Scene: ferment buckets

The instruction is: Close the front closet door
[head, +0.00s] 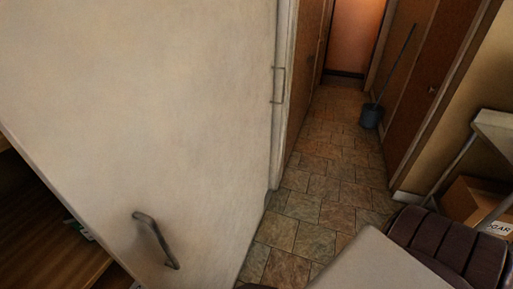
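The closet door (160,110) is a large cream panel filling the left and middle of the head view. Its dark metal handle (155,240) is near the bottom of the panel. A hinge (278,85) shows at the door's right edge. Past the door's lower left edge, the brown wooden closet interior (45,225) is visible, so the door stands open. How wide it is open is hard to tell. Neither of my grippers is in view, and nothing is seen touching the handle.
A brown padded chair (455,245), a cardboard box (470,200) and a pale flat surface (375,265) crowd the lower right.

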